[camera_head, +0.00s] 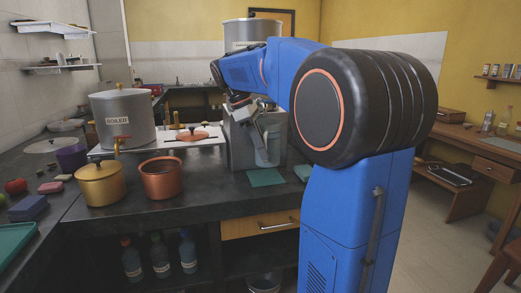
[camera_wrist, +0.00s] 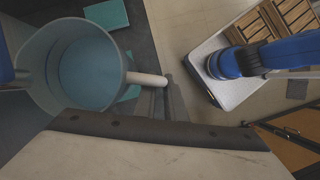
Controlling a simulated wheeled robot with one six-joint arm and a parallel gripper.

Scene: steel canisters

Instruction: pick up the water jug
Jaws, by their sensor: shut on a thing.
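The water jug (camera_head: 267,150) is a grey-blue, open-topped vessel, upright in front of a steel box on the dark counter. In the wrist view the jug (camera_wrist: 38,85) is seen from above, with its round opening and pale blue inside. A pale bar sticks out from its right side. My gripper (camera_head: 258,118) is at the jug's upper part and shut on it, though the fingertips are small and partly hidden in the head view. I cannot tell whether the jug's base touches the counter.
The steel box (camera_head: 240,140) stands behind the jug, with a large pot (camera_head: 250,32) above. A teal mat (camera_head: 265,177) lies in front. A copper pot (camera_head: 161,178), a gold pot (camera_head: 101,183) and a boiler (camera_head: 123,118) stand left. A wooden desk (camera_head: 480,145) is at right.

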